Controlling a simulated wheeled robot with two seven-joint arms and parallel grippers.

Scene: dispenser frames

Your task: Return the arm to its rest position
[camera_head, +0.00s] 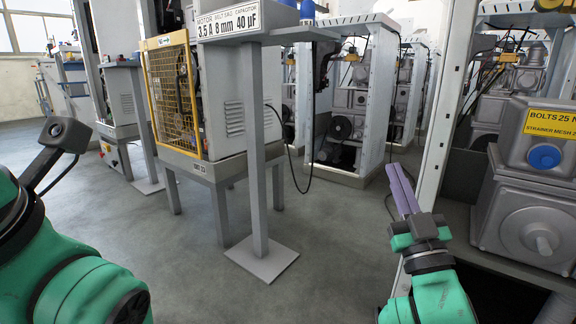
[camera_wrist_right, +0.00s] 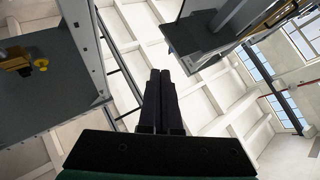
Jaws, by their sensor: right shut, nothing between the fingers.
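My right gripper (camera_head: 402,188) points upward at the right of the head view, in front of a white upright post. Its two long fingers lie side by side, shut and empty. In the right wrist view the dark fingers of the same gripper (camera_wrist_right: 161,78) are together, with the ceiling behind them. My left arm fills the lower left corner of the head view, and its gripper cannot be made out.
A machine with a yellow mesh guard (camera_head: 172,92) stands left of centre, beside a grey stand (camera_head: 262,258). The grey floor (camera_head: 330,225) between is clear.

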